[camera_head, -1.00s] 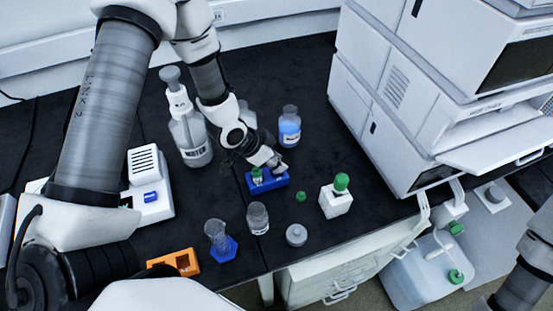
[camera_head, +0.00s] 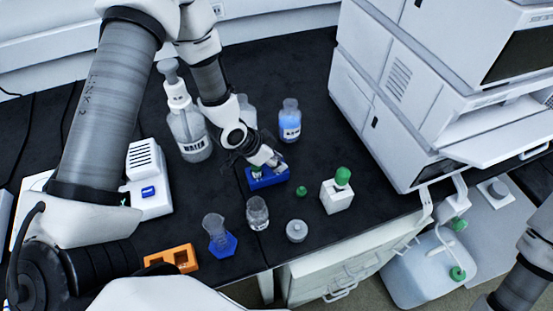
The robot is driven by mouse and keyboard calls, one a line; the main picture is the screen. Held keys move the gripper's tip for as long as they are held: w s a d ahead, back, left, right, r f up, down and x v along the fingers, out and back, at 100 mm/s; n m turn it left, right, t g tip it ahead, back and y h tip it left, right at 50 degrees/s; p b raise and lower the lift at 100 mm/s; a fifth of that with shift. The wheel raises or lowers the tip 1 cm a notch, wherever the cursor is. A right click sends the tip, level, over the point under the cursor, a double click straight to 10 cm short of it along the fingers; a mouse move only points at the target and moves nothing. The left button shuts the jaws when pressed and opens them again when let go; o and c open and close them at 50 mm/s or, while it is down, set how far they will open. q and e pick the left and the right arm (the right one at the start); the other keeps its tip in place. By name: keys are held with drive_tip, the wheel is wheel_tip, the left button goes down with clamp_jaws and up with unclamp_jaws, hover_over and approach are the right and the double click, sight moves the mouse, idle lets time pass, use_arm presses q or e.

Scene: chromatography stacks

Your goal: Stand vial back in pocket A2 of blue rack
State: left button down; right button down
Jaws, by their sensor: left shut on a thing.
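The blue rack (camera_head: 268,182) stands on the black bench near the middle of the view. My left gripper (camera_head: 272,164) reaches down over it from behind, its fingers low at the rack's right part. It is shut on a vial, which the fingers largely hide; I cannot tell which pocket it is over or whether it touches the rack. A small green-topped vial (camera_head: 256,170) shows at the rack's left part, partly covered by the gripper. My right gripper is not in view; only part of my right arm shows at the lower right edge.
A loose green cap (camera_head: 302,190) lies right of the rack. A water bottle (camera_head: 189,135) and blue-liquid bottle (camera_head: 290,128) stand behind.

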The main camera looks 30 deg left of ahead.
use_arm(q)
drive_tip(key=shift+f, duration=0.35)
drive_tip(key=shift+s+f, duration=0.1)
drive_tip(key=shift+s, duration=0.2)
drive_tip(key=c, duration=0.9)
unclamp_jaws()
drive_tip(key=shift+f+b, duration=0.1)
drive_tip(key=shift+b, duration=0.2)
drive_tip(key=shift+w+d+f, duration=0.15)
drive_tip(key=shift+w, duration=0.05)
drive_tip(key=shift+s, duration=0.1)
drive_tip(key=o, duration=0.6)
drive_tip(key=shift+o, duration=0.2)
drive_tip(key=shift+a, duration=0.2)
